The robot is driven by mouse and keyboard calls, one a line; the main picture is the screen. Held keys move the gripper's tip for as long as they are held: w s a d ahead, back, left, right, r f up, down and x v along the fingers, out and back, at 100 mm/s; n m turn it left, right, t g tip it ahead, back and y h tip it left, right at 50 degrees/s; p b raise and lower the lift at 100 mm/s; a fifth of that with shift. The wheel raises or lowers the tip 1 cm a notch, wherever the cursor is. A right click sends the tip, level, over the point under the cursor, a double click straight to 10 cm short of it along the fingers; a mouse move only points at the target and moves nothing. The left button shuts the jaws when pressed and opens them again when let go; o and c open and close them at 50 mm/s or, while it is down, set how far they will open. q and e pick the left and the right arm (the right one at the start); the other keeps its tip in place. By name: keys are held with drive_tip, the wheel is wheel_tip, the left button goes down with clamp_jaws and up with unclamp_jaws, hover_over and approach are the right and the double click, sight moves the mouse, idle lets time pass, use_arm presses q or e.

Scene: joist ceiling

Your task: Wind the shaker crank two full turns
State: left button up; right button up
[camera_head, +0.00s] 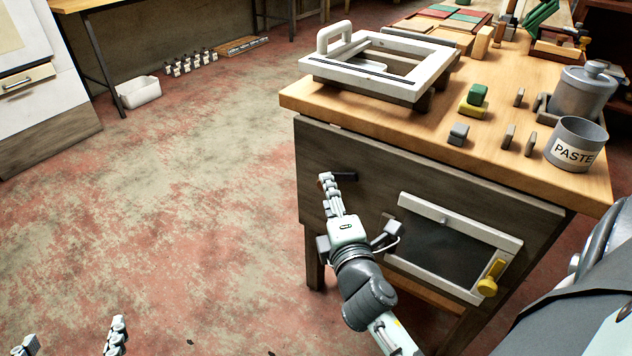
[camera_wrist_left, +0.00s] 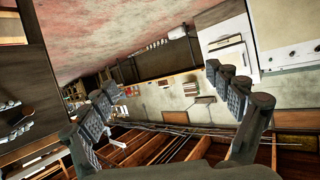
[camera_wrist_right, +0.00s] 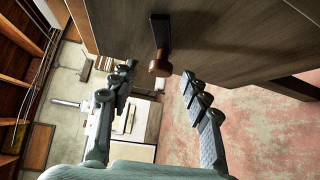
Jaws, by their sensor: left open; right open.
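The crank has a black arm (camera_wrist_right: 160,30) and a brown wooden knob (camera_wrist_right: 159,65). It sticks out of the dark wooden side panel of the bench, and its dark arm also shows in the head view (camera_head: 344,177). My right gripper (camera_wrist_right: 159,74) is open, its fingertips on either side of the knob, with gaps between them and it. In the head view its fingers partly hide the knob. My left gripper (camera_head: 68,342) is open and empty over the floor at the lower left; its spread fingers show in the left wrist view (camera_wrist_left: 155,100).
The bench top (camera_head: 490,165) carries a white frame with a handle (camera_head: 335,65), a paste pot (camera_head: 575,150), a lidded metal pot (camera_head: 583,90) and small blocks. Below it is a white-framed window (camera_head: 440,245) with a yellow handle (camera_head: 491,279).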

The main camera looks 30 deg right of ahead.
sight(337, 181)
drive_tip(key=shift+x, duration=2.2)
drive_tip(key=shift+c, duration=0.6)
drive_tip(key=shift+f, duration=0.1)
clamp_jaws()
